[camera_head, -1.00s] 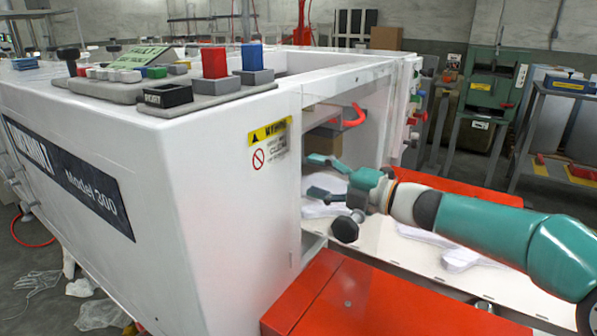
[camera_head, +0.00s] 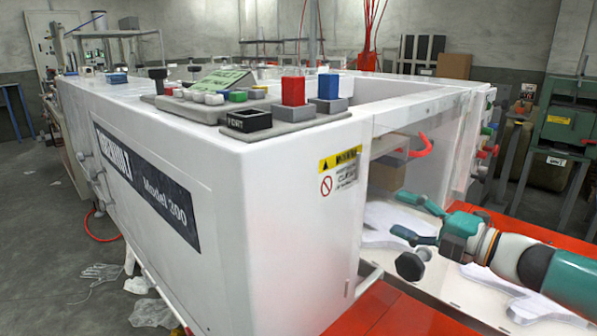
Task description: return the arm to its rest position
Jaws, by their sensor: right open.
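My right gripper (camera_head: 419,218) is at the right, in front of the opening in the end of the white machine (camera_head: 270,205). Its teal fingers are apart and point left, with nothing seen between them. It is above a white tray (camera_head: 463,287) where white glove shapes (camera_head: 519,299) lie flat. My right arm comes in from the right edge. My left gripper is not in view.
A control panel with a red block (camera_head: 293,90) and a blue block (camera_head: 328,87) is on top of the machine. Red covers (camera_head: 382,312) flank the tray. A green machine (camera_head: 568,124) stands at the back right. Gloves (camera_head: 101,272) lie on the floor at left.

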